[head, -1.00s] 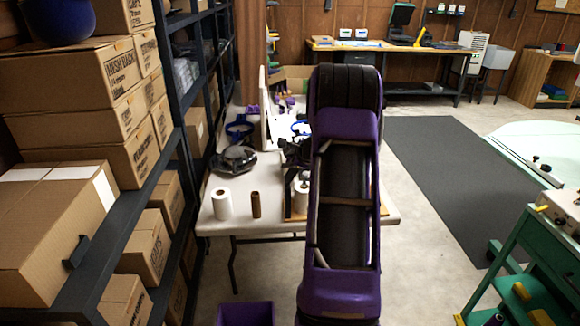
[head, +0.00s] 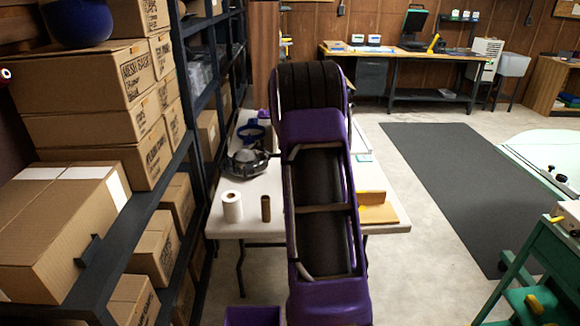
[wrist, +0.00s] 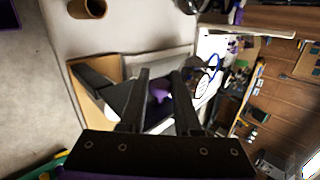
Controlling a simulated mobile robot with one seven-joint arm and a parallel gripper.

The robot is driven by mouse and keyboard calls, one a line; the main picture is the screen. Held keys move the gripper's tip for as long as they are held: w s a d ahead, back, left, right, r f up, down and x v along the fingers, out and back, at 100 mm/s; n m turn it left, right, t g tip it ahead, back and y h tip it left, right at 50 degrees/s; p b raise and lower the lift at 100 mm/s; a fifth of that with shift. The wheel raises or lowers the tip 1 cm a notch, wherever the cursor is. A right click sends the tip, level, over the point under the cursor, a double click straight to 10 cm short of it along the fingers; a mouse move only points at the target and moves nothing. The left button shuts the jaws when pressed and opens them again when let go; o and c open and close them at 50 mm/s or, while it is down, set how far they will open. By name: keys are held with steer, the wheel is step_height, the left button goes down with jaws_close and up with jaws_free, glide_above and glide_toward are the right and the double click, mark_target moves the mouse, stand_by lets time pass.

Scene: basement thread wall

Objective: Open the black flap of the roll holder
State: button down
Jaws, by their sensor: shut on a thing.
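The roll holder's wooden base (head: 385,214) shows at the right end of the white table in the head view, partly behind my arm. The exact contact is too dark to make out. My arm hides the gripper in the head view.
A white roll (head: 232,206) and a brown cardboard tube (head: 266,208) stand on the table (head: 240,226) left of my arm. A shelf of boxes (head: 88,85) flanks the left side. A green cart (head: 530,285) stands at right. Floor around the dark mat (head: 455,180) is clear.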

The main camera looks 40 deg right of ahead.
steer(key=c, duration=0.6)
jaws_free()
steer(key=shift+p+v, duration=1.35)
steer(key=shift+v, duration=7.35)
steer(key=shift+f, duration=0.1)
